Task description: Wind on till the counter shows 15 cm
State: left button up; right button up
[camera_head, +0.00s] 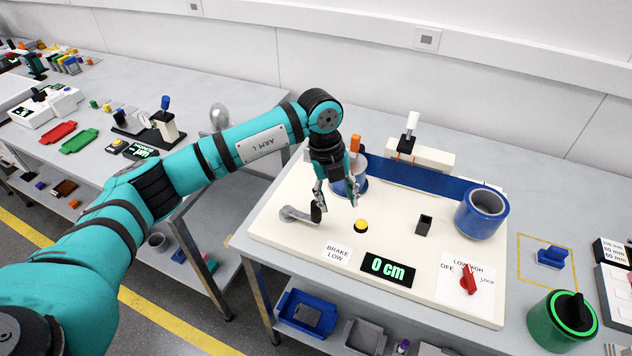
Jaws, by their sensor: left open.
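The counter (387,269) on the front of the cream board (440,292) reads 0 cm in green. A blue band (418,182) runs from a spool (348,187) at the left to a large blue roll (482,212) at the right. An orange handle (355,144) stands up by the left spool, which my left arm partly hides. My left gripper (336,206) points down, open and apparently empty, in front of that spool. Its left finger is close to the grey metal lever (298,215); contact cannot be told. My right gripper is out of view.
A yellow button (361,226), a dark block (424,225) and a red selector knob (468,280) stand on the board. A white-topped post (411,122) stands behind the band.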

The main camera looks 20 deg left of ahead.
aim_at(317, 209)
pick_arm(q)
jog(key=a, duration=0.1)
jog(key=a+r+y, duration=0.1)
jog(key=a, duration=0.1)
jog(key=w+a+n+y, duration=0.1)
jog(key=shift+a+r, duration=0.15)
jog(key=shift+a, duration=0.1)
jog(key=shift+a+f, duration=0.25)
jog(key=shift+a, duration=0.05)
notch_tip(317, 209, down, 8)
jog(key=b, duration=0.5)
jog(key=shift+r, duration=0.2)
jog(key=shift+f, duration=0.2)
jog(key=shift+c, duration=0.3)
jog(key=shift+r, duration=0.1)
jog(key=shift+c, duration=1.1)
jog(key=c, duration=0.7)
jog(key=shift+d, duration=0.1)
